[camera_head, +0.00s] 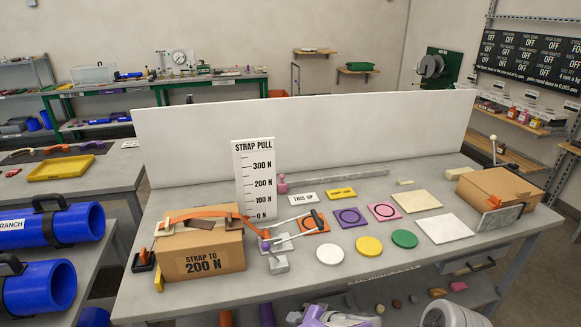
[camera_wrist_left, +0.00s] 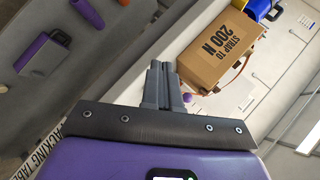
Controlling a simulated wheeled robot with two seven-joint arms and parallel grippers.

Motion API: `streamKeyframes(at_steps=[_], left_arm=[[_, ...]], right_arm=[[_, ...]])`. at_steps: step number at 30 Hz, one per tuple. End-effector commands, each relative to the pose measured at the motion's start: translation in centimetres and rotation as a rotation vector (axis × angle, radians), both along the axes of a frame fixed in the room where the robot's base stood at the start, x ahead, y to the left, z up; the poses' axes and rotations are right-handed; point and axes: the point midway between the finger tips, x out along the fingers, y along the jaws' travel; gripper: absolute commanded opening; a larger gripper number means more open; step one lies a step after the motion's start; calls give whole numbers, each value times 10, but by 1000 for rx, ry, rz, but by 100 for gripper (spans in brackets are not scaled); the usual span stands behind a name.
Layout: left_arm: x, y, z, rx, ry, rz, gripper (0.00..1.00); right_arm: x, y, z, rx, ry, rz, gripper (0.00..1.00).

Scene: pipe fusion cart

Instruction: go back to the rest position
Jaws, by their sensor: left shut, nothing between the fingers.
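My left gripper shows best in the left wrist view (camera_wrist_left: 162,70), with its two grey fingers together and nothing between them. In the head view, its purple body (camera_head: 313,316) is at the bottom edge, in front of the workbench (camera_head: 195,300) and apart from it. The cardboard box marked "STRAP TO 200 N" (camera_head: 203,254) stands on the left of the bench with an orange strap (camera_head: 195,214) over it. In the left wrist view, the box (camera_wrist_left: 222,48) is beyond the fingertips. My right gripper is not in view.
A strap pull scale board (camera_head: 255,180) stands behind the box. Coloured discs (camera_head: 369,245) and square plates (camera_head: 444,228) lie mid-bench. A lower shelf (camera_head: 465,290) holds small items. Blue pipes (camera_head: 50,228) lie at the left.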

Motion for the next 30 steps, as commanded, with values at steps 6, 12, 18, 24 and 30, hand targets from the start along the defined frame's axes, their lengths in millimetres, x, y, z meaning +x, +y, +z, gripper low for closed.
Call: streamKeyframes(at_steps=[6,12,18,24,30], left_arm=[[-27,40,-92,-142,318,25,0],[-101,72,-197,-500,666,102,0],[-163,77,-249,-923,737,234,0],[-191,92,-267,-1174,585,400,0],[-200,110,-273,-1227,460,492,0]], right_arm=[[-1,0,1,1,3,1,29],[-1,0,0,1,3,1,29],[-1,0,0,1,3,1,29],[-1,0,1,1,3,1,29],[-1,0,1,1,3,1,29]])
